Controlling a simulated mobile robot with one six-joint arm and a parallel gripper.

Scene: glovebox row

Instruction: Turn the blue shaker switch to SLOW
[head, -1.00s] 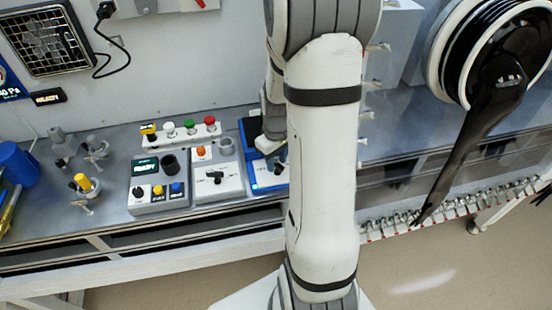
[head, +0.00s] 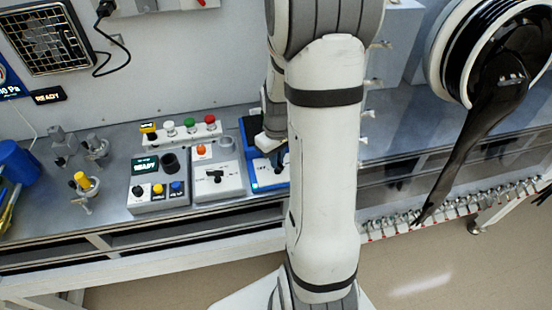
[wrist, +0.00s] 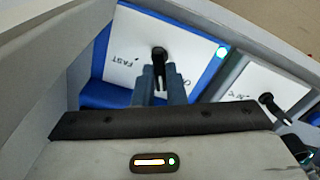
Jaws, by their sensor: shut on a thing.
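The blue shaker (head: 258,181) stands on the bench, left of my arm in the head view, partly hidden by it. In the wrist view its white face (wrist: 127,42) sits in a blue body, with the word FAST left of a black switch (wrist: 158,53). My gripper (wrist: 160,82) is shut on the switch, its grey-blue fingers on either side of the handle. The handle runs roughly up and down in that view. A second label by the right finger is mostly covered and I cannot read it. A light shines at the face's right corner.
A grey box with another black switch (head: 215,177) stands just left of the shaker; it shows at right in the wrist view (wrist: 268,99). A row of coloured buttons (head: 182,133) is behind.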

